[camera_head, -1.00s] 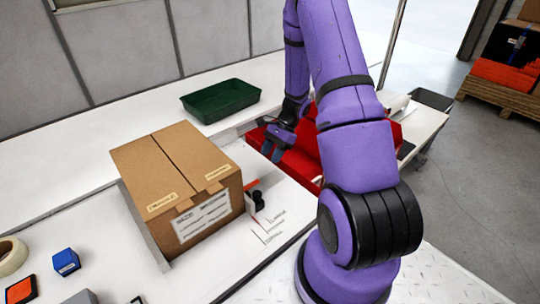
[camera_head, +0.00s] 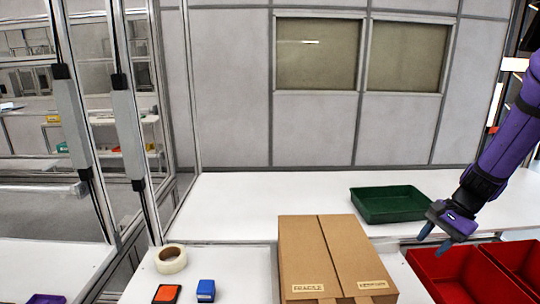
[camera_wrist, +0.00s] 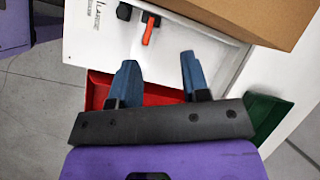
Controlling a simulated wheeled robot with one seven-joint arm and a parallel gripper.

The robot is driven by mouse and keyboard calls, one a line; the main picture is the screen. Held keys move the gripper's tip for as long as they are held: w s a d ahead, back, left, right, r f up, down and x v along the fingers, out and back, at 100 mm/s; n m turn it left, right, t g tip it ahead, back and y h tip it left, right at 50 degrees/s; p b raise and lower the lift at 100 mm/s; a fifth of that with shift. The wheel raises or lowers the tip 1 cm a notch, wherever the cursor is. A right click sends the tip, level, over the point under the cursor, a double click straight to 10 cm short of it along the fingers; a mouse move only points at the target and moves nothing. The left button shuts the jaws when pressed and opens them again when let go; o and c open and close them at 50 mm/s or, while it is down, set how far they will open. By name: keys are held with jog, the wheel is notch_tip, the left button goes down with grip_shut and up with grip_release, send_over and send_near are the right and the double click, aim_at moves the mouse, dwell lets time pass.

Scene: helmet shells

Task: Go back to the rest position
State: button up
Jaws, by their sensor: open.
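My gripper (camera_head: 434,243) is at the right of the head view, on the end of my purple arm. Its two blue fingers point down and are apart, with nothing between them. It hangs above or near the left edge of the red bins (camera_head: 455,277), to the right of the cardboard box (camera_head: 340,250). In the wrist view my gripper (camera_wrist: 158,62) also shows open and empty, with part of a red bin (camera_wrist: 100,88) below it. The exact height over the bin cannot be told.
A green tray (camera_head: 392,219) stands behind the box. A tape roll (camera_head: 171,262), a blue block (camera_head: 206,290) and an orange-topped pad (camera_head: 166,294) lie at the front left. A black-and-orange tool (camera_wrist: 149,28) lies beside the box. The white table at the back left is clear.

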jog(key=s+a+r+n+t+h, duration=0.1)
jog(key=s+a+r+n+h, duration=0.2)
jog(key=r, duration=0.4)
jog(key=s+a+r+n+t, duration=0.1)
jog(key=s+a+r+n, duration=0.3)
jog(key=r, duration=0.4)
jog(key=s+a+r+n+t+h, duration=0.2)
jog(key=s+r, duration=0.4)
jog(key=s, duration=0.7)
jog(key=a+n+t, duration=0.1)
jog(key=n, duration=0.1)
jog(key=shift+s+a+r+n, duration=0.15)
jog(key=shift+s+r+n, duration=0.15)
jog(key=shift+n, duration=0.1)
jog(key=shift+o, duration=0.2)
jog(key=shift+w, duration=0.1)
